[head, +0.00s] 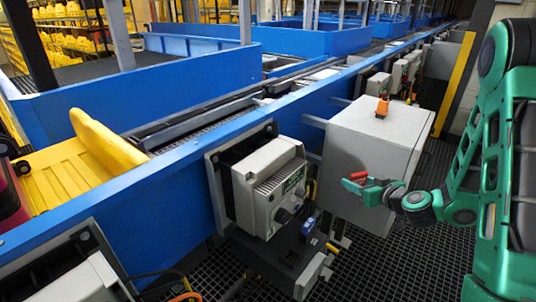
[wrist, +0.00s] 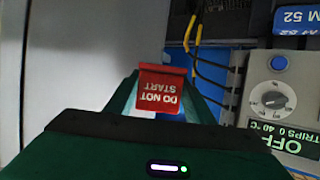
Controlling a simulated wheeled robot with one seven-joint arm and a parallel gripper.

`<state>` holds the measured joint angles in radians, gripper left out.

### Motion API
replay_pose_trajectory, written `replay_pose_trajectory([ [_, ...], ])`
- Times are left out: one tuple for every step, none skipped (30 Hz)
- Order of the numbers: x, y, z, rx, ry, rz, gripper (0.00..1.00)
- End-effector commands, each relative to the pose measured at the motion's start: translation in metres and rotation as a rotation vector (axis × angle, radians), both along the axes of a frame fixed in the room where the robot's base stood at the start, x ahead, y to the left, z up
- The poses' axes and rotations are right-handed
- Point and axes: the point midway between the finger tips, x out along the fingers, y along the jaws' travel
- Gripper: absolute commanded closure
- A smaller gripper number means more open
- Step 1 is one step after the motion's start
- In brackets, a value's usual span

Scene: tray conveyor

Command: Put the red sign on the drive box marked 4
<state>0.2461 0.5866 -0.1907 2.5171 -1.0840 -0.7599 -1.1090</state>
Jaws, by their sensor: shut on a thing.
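My gripper (head: 362,185) is shut on the red sign (head: 354,185), in front of the grey cabinet in the head view. In the wrist view, the sign (wrist: 160,92) sits between the green fingertips, its white words DO NOT START upside down. A grey drive box (head: 268,187) with knobs is mounted on the blue conveyor side, left of my gripper and apart from the sign. Another drive box (head: 85,282) is at the lower left, partly cut off. I cannot read a 4 on either box. The wrist view shows a grey panel (wrist: 245,100) with a dial and an OFF label at the right.
The grey cabinet (head: 350,150) stands right behind my gripper, with a small orange thing (head: 382,107) on top. Cables (wrist: 196,40) hang between cabinet and panel. A yellow chute (head: 70,175) is at the left. Dark grating (head: 420,240) lies clear below.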

Motion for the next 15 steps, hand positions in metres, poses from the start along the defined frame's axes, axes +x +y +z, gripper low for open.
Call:
replay_pose_trajectory([
  [0.001,0.004,0.006,0.000,-0.005,0.011,0.77],
  [0.001,0.007,0.010,0.000,-0.005,0.019,0.77],
  [0.002,0.012,0.016,-0.002,-0.008,0.032,0.77],
  [0.002,0.017,0.022,-0.002,-0.008,0.045,0.77],
  [0.002,0.023,0.028,-0.001,-0.010,0.060,0.77],
  [0.002,0.031,0.038,-0.002,-0.010,0.083,0.77],
  [0.002,0.039,0.046,-0.002,-0.011,0.103,0.77],
  [0.002,0.047,0.055,-0.002,-0.013,0.124,0.77],
  [0.001,0.058,0.067,-0.003,-0.014,0.152,0.77],
  [-0.001,0.066,0.077,-0.002,-0.013,0.175,0.77],
  [-0.003,0.075,0.086,-0.003,-0.013,0.197,0.77],
  [-0.006,0.087,0.098,-0.002,-0.013,0.227,0.77],
  [-0.008,0.095,0.108,-0.003,-0.013,0.249,0.77],
  [-0.011,0.104,0.117,-0.003,-0.013,0.273,0.77],
  [-0.016,0.115,0.130,-0.002,-0.012,0.303,0.77],
])
